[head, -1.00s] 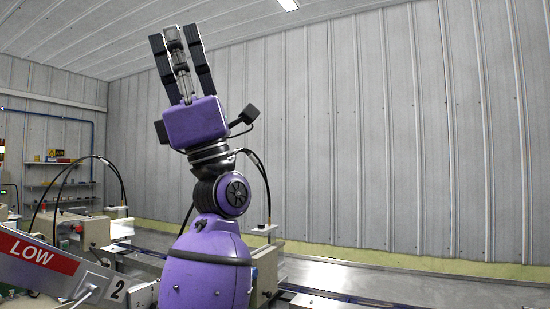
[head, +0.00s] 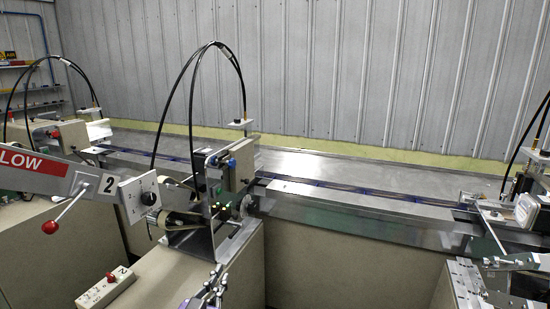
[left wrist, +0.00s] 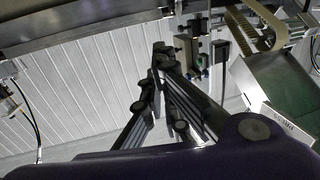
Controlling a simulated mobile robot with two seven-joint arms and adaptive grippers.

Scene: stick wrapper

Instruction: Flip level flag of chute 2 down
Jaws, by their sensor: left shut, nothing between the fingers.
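A red plate reading LOW (head: 32,161) shows on the grey sloping side of chute 2 (head: 72,176) at the left of the head view. It is cut off by the picture's left edge. The number plate 2 (head: 109,184) is at the chute's lower end. A lever with a red ball (head: 50,227) hangs below the chute. My left gripper (head: 218,272) is low in the head view, right of and below the chute, apart from it. In the left wrist view its fingers (left wrist: 158,52) are shut with nothing between them. My right gripper is not seen.
A machine head with rollers and a black cable loop (head: 210,190) stands just above my left gripper. A control box with a red button (head: 106,289) lies at lower left. A long metal conveyor (head: 350,198) runs behind. More machine parts (head: 505,225) stand at right.

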